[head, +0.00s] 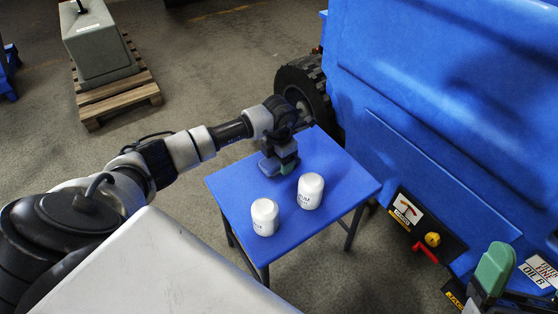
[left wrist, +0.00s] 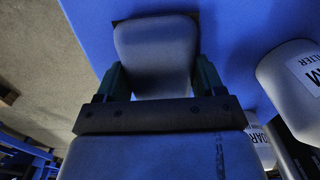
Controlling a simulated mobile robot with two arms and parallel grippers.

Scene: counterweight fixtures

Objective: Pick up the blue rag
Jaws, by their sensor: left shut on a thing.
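My left gripper (head: 279,163) is over the far left part of the blue table (head: 337,167), its green-tipped fingers low near the top. In the left wrist view its two fingers (left wrist: 162,78) are shut on a rounded, grey-blue thing, which I take to be the blue rag (left wrist: 155,50). It looks more grey than blue in this light. Whether it still touches the table is hard to tell. My right gripper (head: 494,272) shows only partly at the lower right, with a green finger; its opening cannot be made out.
Two white filters, a left one (head: 265,217) and a right one (head: 311,191), stand on the table close to my left gripper. A big blue machine (head: 455,120) with a black tyre (head: 303,84) stands behind and to the right. A grey counterweight (head: 98,45) sits on a pallet (head: 118,95).

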